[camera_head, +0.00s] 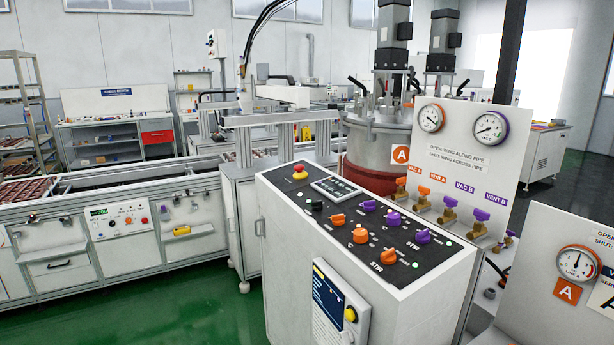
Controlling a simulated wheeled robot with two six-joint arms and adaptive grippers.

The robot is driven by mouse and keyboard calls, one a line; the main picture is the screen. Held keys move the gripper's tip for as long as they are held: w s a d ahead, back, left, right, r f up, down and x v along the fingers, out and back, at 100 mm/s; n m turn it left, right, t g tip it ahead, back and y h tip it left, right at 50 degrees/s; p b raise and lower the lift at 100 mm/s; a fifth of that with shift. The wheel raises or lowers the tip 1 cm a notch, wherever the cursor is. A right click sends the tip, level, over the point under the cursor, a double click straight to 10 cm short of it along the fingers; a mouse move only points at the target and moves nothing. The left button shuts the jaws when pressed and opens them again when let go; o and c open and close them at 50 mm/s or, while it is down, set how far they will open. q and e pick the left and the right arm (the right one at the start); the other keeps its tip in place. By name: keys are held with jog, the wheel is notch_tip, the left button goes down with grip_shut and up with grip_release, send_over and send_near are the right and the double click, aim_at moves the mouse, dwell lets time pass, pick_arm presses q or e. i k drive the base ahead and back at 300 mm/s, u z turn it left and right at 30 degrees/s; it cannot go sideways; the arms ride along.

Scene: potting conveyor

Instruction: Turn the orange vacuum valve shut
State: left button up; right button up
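The orange vacuum valve (421,203), under the orange VAC A label, is the leftmost of a row of small valves on the upright white gauge panel (458,150). Its wing is small, and I cannot tell whether it lies along or across its pipe. Beside it on the right is another orange-winged valve (449,203), under the VENT A label. Farther right are the purple-winged VAC B valve (481,214) and VENT B valve (507,237). A sign on the panel reads open with wing along pipe, shut with wing across pipe. Neither of my grippers is in view.
A control console (388,277) with orange and purple knobs and a red stop button stands in front of the valves, to their left. A second gauge panel (560,305) stands at the right front. A steel tank (382,148) is behind. Green floor lies open at left front.

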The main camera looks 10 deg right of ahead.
aim_at(400, 182)
jog(key=u, duration=0.55)
jog(key=i, duration=1.05)
jog(key=z, duration=2.75)
